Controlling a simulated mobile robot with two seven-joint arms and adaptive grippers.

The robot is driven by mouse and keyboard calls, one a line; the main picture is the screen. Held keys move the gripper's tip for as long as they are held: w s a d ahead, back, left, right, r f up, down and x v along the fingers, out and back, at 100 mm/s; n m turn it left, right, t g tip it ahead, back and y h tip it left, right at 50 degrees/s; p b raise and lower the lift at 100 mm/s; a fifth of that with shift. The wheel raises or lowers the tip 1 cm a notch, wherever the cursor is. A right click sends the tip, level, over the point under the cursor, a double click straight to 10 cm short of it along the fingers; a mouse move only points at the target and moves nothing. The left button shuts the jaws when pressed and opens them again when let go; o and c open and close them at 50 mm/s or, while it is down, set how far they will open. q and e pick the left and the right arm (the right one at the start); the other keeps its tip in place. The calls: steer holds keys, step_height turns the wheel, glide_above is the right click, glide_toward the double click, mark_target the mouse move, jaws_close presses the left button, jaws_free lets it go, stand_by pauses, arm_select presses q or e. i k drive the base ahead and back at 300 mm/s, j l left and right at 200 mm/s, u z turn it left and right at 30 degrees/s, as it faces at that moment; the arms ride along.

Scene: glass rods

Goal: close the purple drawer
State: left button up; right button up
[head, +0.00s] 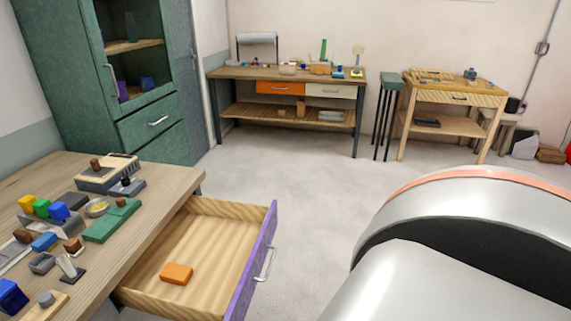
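The purple drawer (256,262) is pulled far out from under the wooden workbench (165,188) at the left. Its purple front faces right and carries a silver bar handle (265,264). An orange block (176,273) lies inside on the wooden drawer floor. Neither of my grippers is in the head view. A large white and grey arm link of mine fills the lower right, apart from the drawer in the picture.
A bench with an orange drawer (280,88) and a small wooden table (455,97) stand at the back wall. The grey floor (310,185) between is clear.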

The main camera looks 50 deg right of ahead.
mark_target(226, 244)
steer(key=z, duration=1.35)
